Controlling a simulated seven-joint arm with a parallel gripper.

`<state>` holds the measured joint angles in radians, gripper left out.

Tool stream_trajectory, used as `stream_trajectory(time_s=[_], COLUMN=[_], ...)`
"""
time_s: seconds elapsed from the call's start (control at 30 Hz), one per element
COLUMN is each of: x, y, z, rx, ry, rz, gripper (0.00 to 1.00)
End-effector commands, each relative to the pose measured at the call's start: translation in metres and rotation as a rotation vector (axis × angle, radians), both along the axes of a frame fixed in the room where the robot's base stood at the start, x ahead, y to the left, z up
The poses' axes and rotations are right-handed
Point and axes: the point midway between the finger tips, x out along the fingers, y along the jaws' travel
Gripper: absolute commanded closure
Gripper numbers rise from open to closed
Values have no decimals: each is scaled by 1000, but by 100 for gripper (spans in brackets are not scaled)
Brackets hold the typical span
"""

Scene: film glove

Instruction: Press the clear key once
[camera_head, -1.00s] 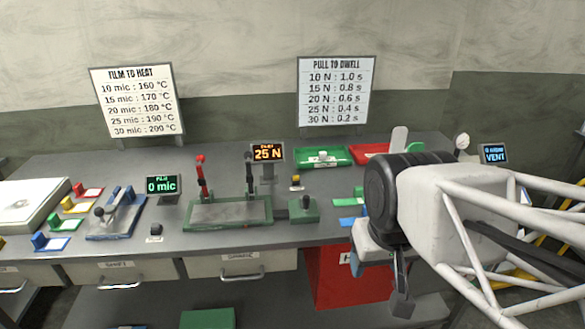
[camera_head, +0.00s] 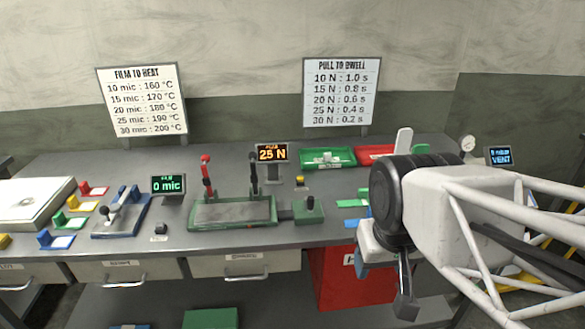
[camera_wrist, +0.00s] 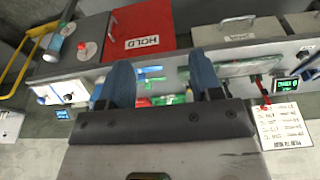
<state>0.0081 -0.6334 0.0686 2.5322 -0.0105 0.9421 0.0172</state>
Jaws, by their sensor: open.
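I see no key with a readable "clear" label. A small yellow button (camera_head: 300,181) stands below the orange display (camera_head: 271,152), which reads 25 N. I cannot tell which of these is the clear key. My gripper (camera_head: 385,268) hangs at the bench's front edge on the right, well right of both and touching neither. In the wrist view its blue fingers (camera_wrist: 161,76) are apart, with nothing held between them.
A green press with upright red and black levers (camera_head: 232,212) stands mid-bench. A blue lever unit (camera_head: 120,218) and coloured blocks are at left. Green (camera_head: 327,169) and red trays lie behind. A red HOLD bin (camera_wrist: 140,30) is below the front edge. A VENT display (camera_head: 499,156) stands right.

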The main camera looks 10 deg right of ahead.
Motion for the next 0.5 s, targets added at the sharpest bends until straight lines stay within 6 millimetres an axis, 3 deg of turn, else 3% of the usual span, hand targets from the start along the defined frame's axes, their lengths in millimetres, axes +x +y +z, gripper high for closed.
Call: stream_trajectory(time_s=[0.03, 0.37, 0.5], x=[0, 0, 0], y=[0, 0, 0], z=[0, 0, 0], rx=[0, 0, 0], ry=[0, 0, 0], rz=[0, 0, 0], gripper=[47, 98, 100])
